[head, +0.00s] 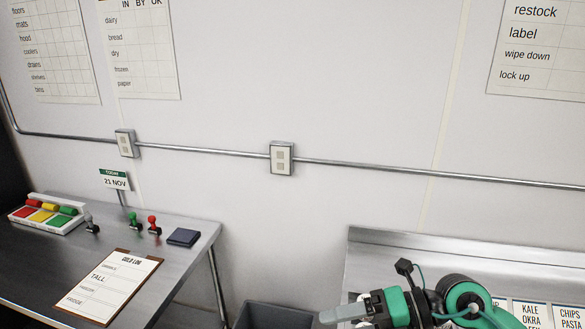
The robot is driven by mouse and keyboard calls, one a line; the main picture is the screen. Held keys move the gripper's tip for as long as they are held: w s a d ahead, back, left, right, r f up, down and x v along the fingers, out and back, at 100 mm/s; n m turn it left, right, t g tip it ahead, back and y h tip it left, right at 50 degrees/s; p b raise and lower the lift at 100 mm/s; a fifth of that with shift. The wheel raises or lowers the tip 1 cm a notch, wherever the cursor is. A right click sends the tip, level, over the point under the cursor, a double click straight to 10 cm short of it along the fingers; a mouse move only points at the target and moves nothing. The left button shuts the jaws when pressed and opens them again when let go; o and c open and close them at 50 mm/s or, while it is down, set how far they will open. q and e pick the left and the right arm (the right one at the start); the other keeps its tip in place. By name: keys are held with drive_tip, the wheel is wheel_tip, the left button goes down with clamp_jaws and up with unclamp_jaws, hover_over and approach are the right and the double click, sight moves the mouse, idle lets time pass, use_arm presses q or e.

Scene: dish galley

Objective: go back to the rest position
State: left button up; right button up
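My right gripper (342,312) shows at the bottom of the head view, right of centre, with its green and black wrist (405,305) to the right. Its light grey fingers point left and lie near the bottom edge of the picture. I cannot tell whether they are apart or together, and I see nothing held. My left gripper is not in view.
A steel table (205,240) at left holds a clipboard (108,287), stamps (154,224), a dark pad (184,237) and a colour-pad tray (45,214). A steel counter (375,245) with labelled cards (530,314) lies at right. A grey bin (275,316) stands between them.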

wheel_tip(320, 180, up, 8)
drive_tip(key=w+r+m+t+y, duration=0.1)
drive_tip(key=m+t+y, duration=0.6)
drive_tip(key=m+t, duration=0.1)
drive_tip(key=w+d+f+m+t+h, duration=0.2)
drive_tip(key=w+d+m+t+h, duration=0.35)
drive_tip(key=m+t, duration=0.7)
drive_tip(key=s+d+f+m+g+h, duration=0.25)
drive_tip(key=d+f+m+h, duration=0.25)
drive_tip(key=f+m+h, duration=0.3)
drive_tip(key=s+d+f+m+g+h, duration=0.1)
drive_tip(key=d+f+m+g+h, duration=0.2)
drive_tip(key=d+f+m+h, duration=0.45)
drive_tip(key=s+a+f+g, duration=0.3)
drive_tip(key=s+f+g, duration=0.9)
drive_tip(key=s+f, duration=0.6)
wheel_tip(320, 180, down, 35)
drive_tip(key=s+g+b, duration=0.1)
drive_tip(key=s+b, duration=0.1)
drive_tip(key=b, duration=0.3)
drive_tip(key=s+d+f+b, duration=0.1)
drive_tip(key=s+f+b, duration=0.1)
drive_tip(key=s+f, duration=0.7)
drive_tip(key=s+d+f+g+b, duration=0.1)
drive_tip(key=s+f+b, duration=0.2)
drive_tip(key=s+f, duration=0.6)
wheel_tip(320, 180, down, 7)
drive_tip(key=shift+s+d, duration=0.4)
